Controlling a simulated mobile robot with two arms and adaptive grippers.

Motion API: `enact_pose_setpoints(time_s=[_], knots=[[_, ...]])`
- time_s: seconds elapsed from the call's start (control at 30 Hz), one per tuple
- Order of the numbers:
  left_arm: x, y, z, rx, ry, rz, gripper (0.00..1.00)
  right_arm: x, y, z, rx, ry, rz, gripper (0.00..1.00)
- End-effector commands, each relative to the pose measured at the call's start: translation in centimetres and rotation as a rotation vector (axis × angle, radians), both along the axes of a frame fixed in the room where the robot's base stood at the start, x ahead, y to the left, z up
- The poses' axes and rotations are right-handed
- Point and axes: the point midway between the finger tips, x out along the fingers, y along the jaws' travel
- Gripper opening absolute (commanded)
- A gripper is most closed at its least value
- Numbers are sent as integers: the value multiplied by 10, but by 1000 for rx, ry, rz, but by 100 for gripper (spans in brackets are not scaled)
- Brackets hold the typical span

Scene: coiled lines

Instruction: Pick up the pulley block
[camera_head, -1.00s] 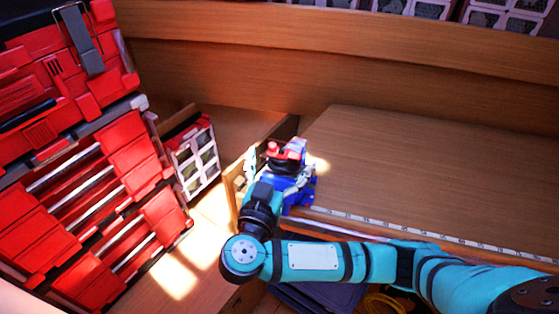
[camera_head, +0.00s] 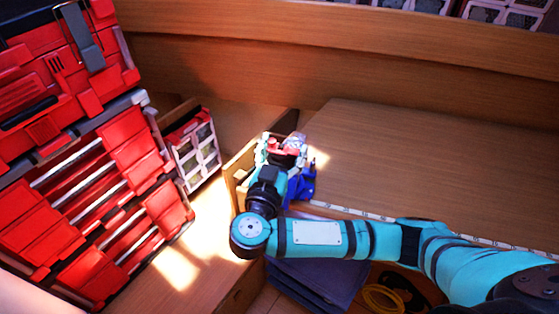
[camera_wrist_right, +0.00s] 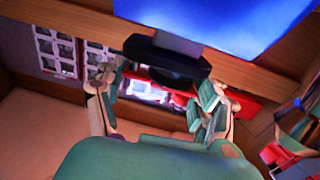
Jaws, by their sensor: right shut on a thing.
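The pulley block appears to be the small red and pale piece (camera_head: 291,148) at the left end of the wooden bench; I cannot make out its full shape. My right gripper (camera_head: 283,152) is closed around it, and the fingers partly hide it. In the right wrist view the two fingers (camera_wrist_right: 160,92) stand on either side of a red and whitish piece (camera_wrist_right: 148,92), with a dark rounded part just beyond. A blue object (camera_head: 303,187) is right beside the gripper, and a large blue surface (camera_wrist_right: 215,22) fills the top of the wrist view. My left gripper is not in view.
Red tool drawers (camera_head: 85,190) stand at the left, with a red and white organizer case (camera_head: 196,150) beside them. The wooden bench top (camera_head: 430,165) is clear, with a measuring strip along its front edge. A yellow coil (camera_head: 384,299) lies below.

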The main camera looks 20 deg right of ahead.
Motion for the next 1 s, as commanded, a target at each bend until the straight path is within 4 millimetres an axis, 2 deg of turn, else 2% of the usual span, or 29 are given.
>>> enact_pose_setpoints(time_s=[0.03, 0.13, 0.17, 0.47, 0.87, 1.0], knots=[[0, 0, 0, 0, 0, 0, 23, 0, 0, 0, 0, 1, -1, 25], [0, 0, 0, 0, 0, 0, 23, 0, 0, 0, 0, 1, -1, 12], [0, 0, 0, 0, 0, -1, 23, 0, 0, 1, 0, -1, 0, 11], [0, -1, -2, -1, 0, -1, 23, 0, 0, 3, 1, -2, 0, 11], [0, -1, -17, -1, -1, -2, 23, 0, 1, 33, 4, -5, 1, 11], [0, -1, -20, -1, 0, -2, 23, -12, 1, 35, 2, -1, 2, 11]])
